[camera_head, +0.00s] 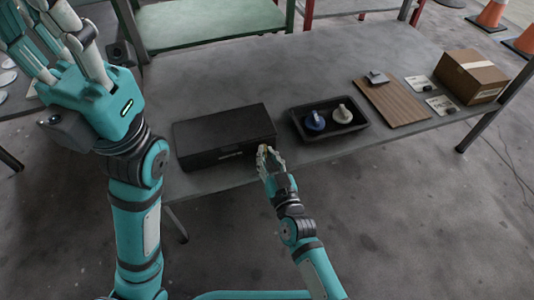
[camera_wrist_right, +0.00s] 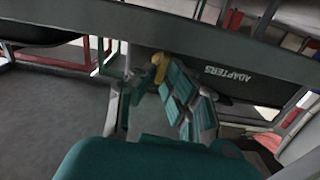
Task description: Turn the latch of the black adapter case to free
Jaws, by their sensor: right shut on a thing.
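The black adapter case (camera_head: 222,133) lies closed near the front edge of the grey table in the head view. In the right wrist view its front wall (camera_wrist_right: 285,82) carries the white word ADAPTERS. My right gripper (camera_head: 264,151) is at the right end of the case's front. In the right wrist view it is shut on the small yellow latch (camera_wrist_right: 159,68); the fingers partly hide the latch, and I cannot tell its exact angle. My left gripper (camera_head: 38,30) is raised at the upper left in the head view, fingers spread and empty, away from the case.
Right of the case, a black tray (camera_head: 352,134) holds a blue (camera_head: 314,121) and a light grey piece (camera_head: 342,114). Beyond are a brown board (camera_head: 395,103), small white cards and a cardboard box (camera_head: 470,76). The table behind the case is clear.

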